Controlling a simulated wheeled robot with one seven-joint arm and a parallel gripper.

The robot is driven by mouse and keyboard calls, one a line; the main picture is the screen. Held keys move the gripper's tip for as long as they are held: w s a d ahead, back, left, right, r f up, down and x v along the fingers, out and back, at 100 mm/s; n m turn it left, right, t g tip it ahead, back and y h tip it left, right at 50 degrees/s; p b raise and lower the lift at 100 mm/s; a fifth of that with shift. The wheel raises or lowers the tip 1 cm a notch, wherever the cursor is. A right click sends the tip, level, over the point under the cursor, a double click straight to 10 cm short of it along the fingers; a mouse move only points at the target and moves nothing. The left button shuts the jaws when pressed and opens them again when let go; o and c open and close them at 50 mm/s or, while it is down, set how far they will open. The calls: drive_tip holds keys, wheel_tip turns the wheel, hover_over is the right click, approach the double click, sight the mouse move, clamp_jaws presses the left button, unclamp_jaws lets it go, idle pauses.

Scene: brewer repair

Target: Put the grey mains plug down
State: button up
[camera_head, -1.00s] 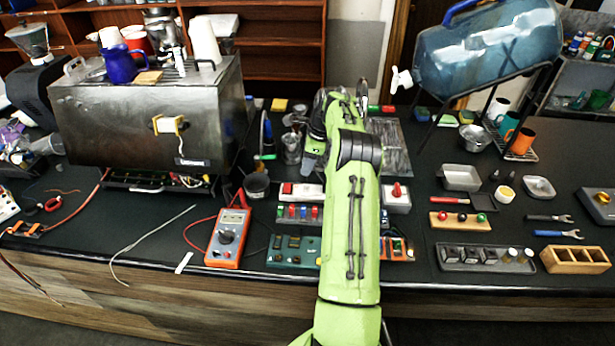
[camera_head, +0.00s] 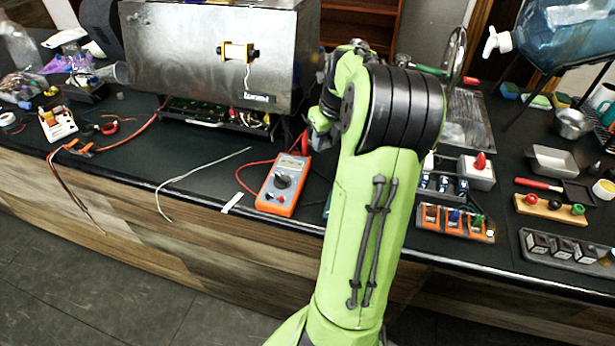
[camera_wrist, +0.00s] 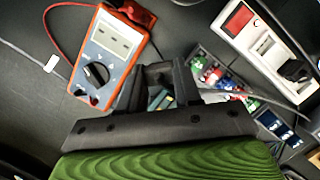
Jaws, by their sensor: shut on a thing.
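The grey mains plug (camera_wrist: 158,71) is between the fingertips of my gripper (camera_wrist: 160,82) in the wrist view. The jaws are shut on it, and the fingers hide much of its shape. A thin grey cable (camera_wrist: 240,95) runs from beside the gripper to the right. The gripper is above the dark counter, between the orange multimeter (camera_wrist: 106,58) and a rack of coloured parts (camera_wrist: 218,76). In the head view my arm hides the plug and the fingertips.
A white power strip (camera_wrist: 262,40) with a red switch and a black plug lies at upper right. The multimeter also shows in the head view (camera_head: 285,184). A steel brewer (camera_head: 205,50) stands behind. Counter left of the multimeter is mostly clear, with a loose grey wire (camera_head: 200,172).

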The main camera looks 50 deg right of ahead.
wheel_tip(320, 180, down, 8)
drive_tip(key=shift+d+f+b, duration=0.1)
drive_tip(key=shift+d+b, duration=0.05)
drive_tip(key=shift+b, duration=0.75)
drive_tip(key=shift+f, duration=0.15)
drive_tip(key=o, duration=0.8)
drive_tip(key=shift+c, duration=0.2)
